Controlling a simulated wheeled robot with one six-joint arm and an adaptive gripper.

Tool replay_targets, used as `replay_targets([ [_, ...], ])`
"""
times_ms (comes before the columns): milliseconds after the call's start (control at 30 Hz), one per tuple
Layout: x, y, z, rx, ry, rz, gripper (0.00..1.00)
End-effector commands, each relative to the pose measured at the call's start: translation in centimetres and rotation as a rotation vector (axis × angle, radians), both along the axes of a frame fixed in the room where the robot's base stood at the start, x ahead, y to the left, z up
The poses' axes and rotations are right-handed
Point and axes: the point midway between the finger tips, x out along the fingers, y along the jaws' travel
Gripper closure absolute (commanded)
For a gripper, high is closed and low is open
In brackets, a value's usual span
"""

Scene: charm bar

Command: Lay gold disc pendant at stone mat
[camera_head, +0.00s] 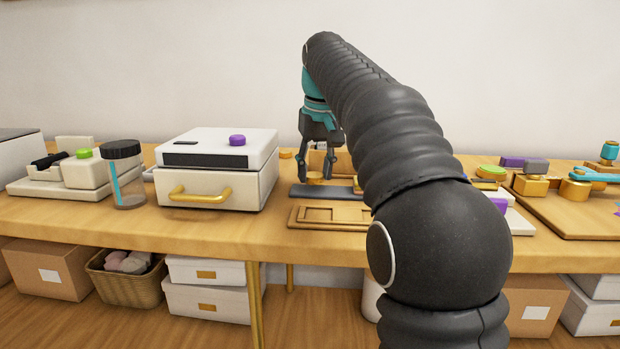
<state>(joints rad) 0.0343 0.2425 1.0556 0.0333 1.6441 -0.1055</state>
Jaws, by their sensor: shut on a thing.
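My gripper (315,174) hangs from the dark arm at the back of the table, fingers pointing down. It is shut on a small gold disc (315,180), taken to be the gold disc pendant, which shows between the fingertips. The disc appears right over a flat dark grey mat (308,191), probably the stone mat. I cannot tell whether the disc touches the mat or is held slightly above it. My arm hides the mat's right end.
A wooden tray with recesses (300,217) lies in front of the mat. A white box with a gold handle (218,170) stands to the left, near a dark-lidded jar (124,175). Another small gold piece (286,154) lies behind. Wooden board (560,214) with gold blocks is at right.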

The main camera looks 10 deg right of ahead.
Motion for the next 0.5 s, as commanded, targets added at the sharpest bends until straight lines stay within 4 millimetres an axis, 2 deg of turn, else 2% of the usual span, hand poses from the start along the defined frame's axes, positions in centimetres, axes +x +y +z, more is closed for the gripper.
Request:
replay_targets([
  [100, 0.00, -0.10, -1.08, 0.001, -0.001, -0.001, 0.78],
  [433, -0.38, 0.64, -0.98, -0.006, -0.004, 0.001, 0.78],
  [467, -0.43, 0.72, -0.97, -0.007, -0.005, 0.001, 0.55],
  [500, -0.49, 0.82, -0.88, -0.008, -0.006, 0.000, 0.45],
])
